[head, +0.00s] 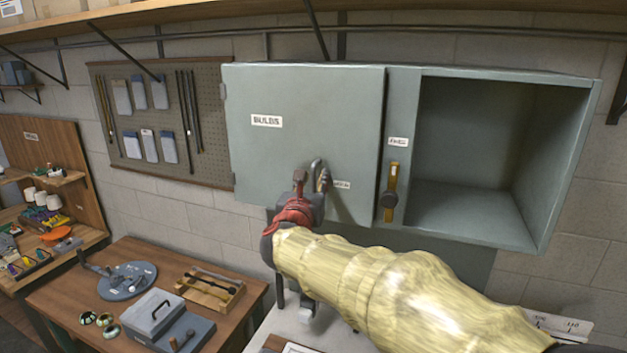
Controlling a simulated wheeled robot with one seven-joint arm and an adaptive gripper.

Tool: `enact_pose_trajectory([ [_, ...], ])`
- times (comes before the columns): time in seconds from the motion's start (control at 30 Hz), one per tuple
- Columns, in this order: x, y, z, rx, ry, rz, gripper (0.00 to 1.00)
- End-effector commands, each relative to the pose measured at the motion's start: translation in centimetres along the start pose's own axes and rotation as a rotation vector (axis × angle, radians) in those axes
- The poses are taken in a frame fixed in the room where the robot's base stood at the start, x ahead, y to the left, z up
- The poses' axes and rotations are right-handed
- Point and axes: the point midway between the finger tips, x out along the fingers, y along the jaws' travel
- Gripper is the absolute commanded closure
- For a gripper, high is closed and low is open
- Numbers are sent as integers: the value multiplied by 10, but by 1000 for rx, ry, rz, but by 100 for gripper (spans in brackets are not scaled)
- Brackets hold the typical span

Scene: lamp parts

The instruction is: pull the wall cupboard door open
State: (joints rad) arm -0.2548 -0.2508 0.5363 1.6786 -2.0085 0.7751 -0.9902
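The wall cupboard (405,95) is grey-green and hangs on the block wall. Its door (290,100), labelled "BULBS", covers the left part and looks shut or nearly so, with a dark line down its right edge. A hinge shows at the door's left edge. My gripper (312,178) is in front of the lower middle of the door, close to a grey curved metal piece that may be the handle. The red wrist and fingers overlap it, so I cannot tell whether they touch or grip it.
The right compartment (470,150) is open and empty. A pegboard (205,130) hangs at left. Below, a wooden table (120,250) holds a grey box (152,312) and a tray (210,290).

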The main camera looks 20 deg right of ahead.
Motion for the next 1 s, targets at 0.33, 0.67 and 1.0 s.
enact_pose_trajectory([
  [0.33,0,0,0,1,0,0,82],
  [0.67,0,0,0,1,0,0,100],
  [1.0,0,0,0,1,0,0,100],
])
